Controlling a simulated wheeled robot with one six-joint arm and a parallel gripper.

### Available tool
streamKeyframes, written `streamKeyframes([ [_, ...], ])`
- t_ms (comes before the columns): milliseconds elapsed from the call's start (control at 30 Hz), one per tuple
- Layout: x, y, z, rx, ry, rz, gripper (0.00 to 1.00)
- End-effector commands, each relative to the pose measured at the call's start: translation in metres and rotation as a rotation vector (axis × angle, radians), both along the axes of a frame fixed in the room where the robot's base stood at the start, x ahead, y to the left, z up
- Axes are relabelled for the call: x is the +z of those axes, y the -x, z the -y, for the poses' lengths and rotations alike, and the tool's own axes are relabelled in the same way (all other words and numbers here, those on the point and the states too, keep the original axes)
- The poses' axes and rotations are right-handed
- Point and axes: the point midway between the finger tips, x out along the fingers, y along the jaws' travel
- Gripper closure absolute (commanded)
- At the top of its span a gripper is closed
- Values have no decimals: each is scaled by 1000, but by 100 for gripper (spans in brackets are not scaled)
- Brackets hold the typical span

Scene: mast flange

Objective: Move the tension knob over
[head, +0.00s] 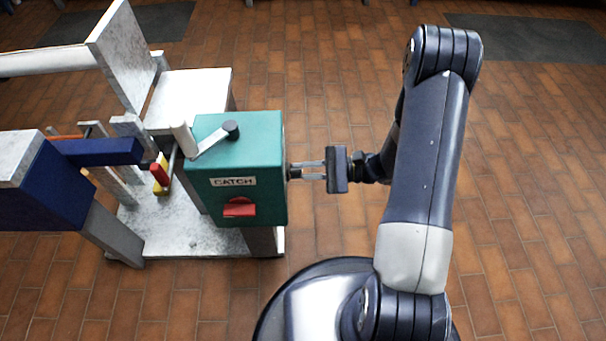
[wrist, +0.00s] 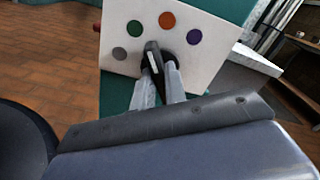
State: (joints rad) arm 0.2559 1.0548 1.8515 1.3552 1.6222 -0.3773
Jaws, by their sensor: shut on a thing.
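The tension knob (wrist: 152,58) is black with a white line, mounted on a white dial plate (wrist: 205,58) in the wrist view. Grey, green, orange and purple dots arc around it. The knob's narrow end points up, roughly between the green dot (wrist: 135,28) and the orange dot (wrist: 167,20). My gripper (wrist: 160,70) is shut on the knob, one finger on each side. In the head view my gripper (head: 296,171) reaches the right side of the green box (head: 262,150) labelled CATCH. The plate's face and most of the knob are hidden there.
A grey frame with a blue beam (head: 100,151) and a red-and-yellow part (head: 160,174) stands left. Tiled floor to the right is clear.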

Motion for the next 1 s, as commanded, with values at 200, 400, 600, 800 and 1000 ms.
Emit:
streamKeyframes([
  [200,-5,0,0,0,8,206,100],
  [400,-5,0,0,0,15,397,100],
  [600,-6,0,0,1,21,584,100],
  [800,-5,0,0,0,27,747,100],
  [1000,-4,0,0,1,32,869,100],
])
